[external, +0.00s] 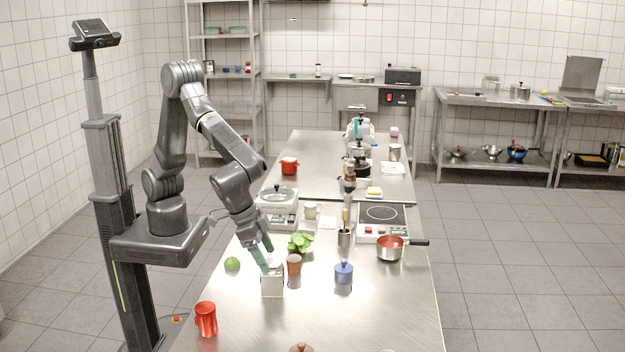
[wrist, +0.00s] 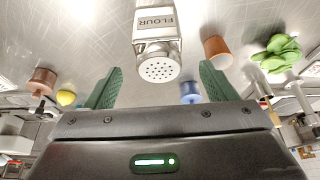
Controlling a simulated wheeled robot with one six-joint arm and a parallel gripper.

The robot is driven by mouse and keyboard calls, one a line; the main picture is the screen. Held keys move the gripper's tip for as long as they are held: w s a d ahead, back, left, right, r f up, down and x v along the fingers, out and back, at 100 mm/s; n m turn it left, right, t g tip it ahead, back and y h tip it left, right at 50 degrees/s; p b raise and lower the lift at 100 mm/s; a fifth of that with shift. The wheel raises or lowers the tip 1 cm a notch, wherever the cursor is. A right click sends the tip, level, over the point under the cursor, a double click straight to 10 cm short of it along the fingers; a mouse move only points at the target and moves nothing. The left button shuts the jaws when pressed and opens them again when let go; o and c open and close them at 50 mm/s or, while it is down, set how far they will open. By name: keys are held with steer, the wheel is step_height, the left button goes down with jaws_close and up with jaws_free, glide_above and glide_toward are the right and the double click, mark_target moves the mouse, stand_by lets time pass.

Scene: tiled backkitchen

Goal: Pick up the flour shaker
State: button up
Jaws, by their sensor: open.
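The flour shaker (external: 272,284) is a pale, squarish canister standing on the steel table. In the wrist view, the shaker (wrist: 157,42) shows a FLOUR label and a round, perforated metal top. My gripper (external: 267,257) is open, with its green fingers angled down just above the shaker. In the wrist view, the shaker's top appears between the two spread fingers of my gripper (wrist: 161,68). I cannot tell whether a finger touches it. Part of the shaker's top is hidden by a finger in the external view.
A terracotta cup (external: 294,265) stands close to the shaker's right, with a green plant (external: 300,242) behind. A lime (external: 232,263) lies to the left, a blue lidded pot (external: 344,273) to the right. A red jug (external: 206,319) stands front left.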

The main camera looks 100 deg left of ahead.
mark_target(275, 275)
steer(key=shift+p+x, duration=1)
steer(key=shift+x, duration=2.65)
steer(key=shift+s+d, duration=0.1)
steer(key=shift+s, duration=0.05)
steer(key=c, duration=1.1)
